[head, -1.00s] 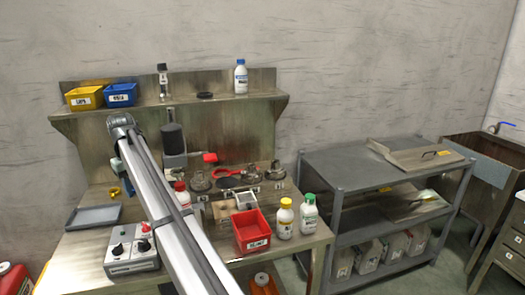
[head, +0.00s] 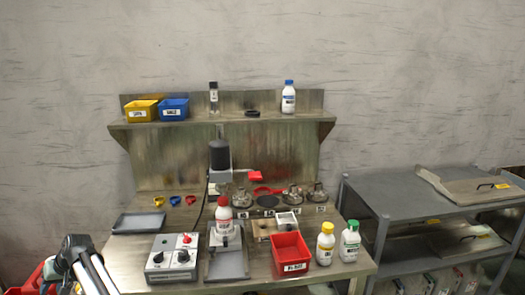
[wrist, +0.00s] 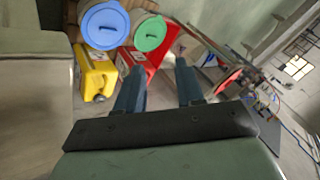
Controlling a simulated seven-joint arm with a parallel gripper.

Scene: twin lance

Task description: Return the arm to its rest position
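My gripper (wrist: 159,72) shows in the wrist view with its two dark blue fingers apart and nothing held between them. Beyond the fingers, at a lower level, are a blue lid (wrist: 104,26), a green lid (wrist: 150,34), a yellow container (wrist: 94,75) and something red. In the head view my arm (head: 84,262) is at the lower left corner, left of the workbench (head: 125,262). My gripper cannot be made out in the head view.
The bench holds a control box (head: 173,257), a red bin (head: 290,254), a yellow-capped bottle (head: 325,243), a green-capped bottle (head: 349,241) and a grey tray (head: 139,223). A grey shelf rack (head: 400,205) stands right.

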